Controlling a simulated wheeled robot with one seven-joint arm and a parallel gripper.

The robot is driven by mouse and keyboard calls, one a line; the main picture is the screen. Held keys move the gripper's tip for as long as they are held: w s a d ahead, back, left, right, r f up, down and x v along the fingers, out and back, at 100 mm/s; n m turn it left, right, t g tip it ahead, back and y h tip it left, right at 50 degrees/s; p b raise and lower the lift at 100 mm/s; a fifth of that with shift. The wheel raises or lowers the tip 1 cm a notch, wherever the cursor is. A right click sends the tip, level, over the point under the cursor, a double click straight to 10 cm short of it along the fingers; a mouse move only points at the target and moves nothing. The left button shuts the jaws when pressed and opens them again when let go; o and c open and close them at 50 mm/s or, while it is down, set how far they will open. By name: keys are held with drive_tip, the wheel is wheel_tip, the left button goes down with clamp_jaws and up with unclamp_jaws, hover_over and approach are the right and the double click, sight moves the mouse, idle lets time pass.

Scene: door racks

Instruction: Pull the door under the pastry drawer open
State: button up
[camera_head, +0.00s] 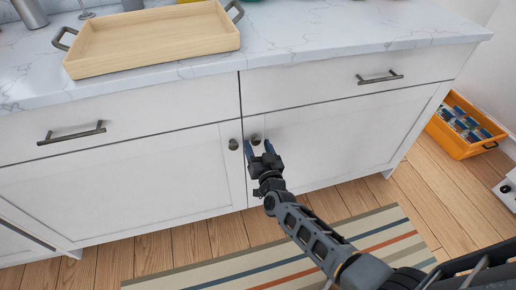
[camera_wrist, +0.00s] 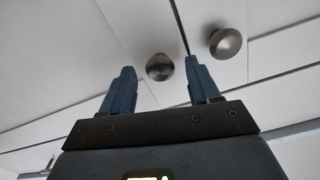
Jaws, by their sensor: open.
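Two white cabinet doors stand side by side, the left door (camera_head: 120,185) and the right door (camera_head: 330,140), both looking shut. Each has a round metal knob beside the middle seam: the left door's knob (camera_head: 233,144) and the right door's knob (camera_head: 256,139). A left drawer (camera_head: 150,112) and a right drawer (camera_head: 300,87) with bar handles sit above them, both shut. No marking shows which is the pastry drawer. My gripper (camera_head: 258,147) is open at the right door's knob. In the wrist view that knob (camera_wrist: 159,67) appears between and beyond the blue fingertips, not gripped.
A wooden tray (camera_head: 155,45) lies on the marble countertop (camera_head: 340,30). A striped rug (camera_head: 300,262) covers part of the wooden floor in front. An orange crate (camera_head: 462,142) with packages stands on the floor at right, beyond the cabinet's end.

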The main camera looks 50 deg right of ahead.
drive_tip(key=shift+w+d, duration=0.1)
drive_tip(key=shift+w, duration=0.05)
drive_tip(key=shift+c, duration=0.2)
clamp_jaws()
idle(0.3)
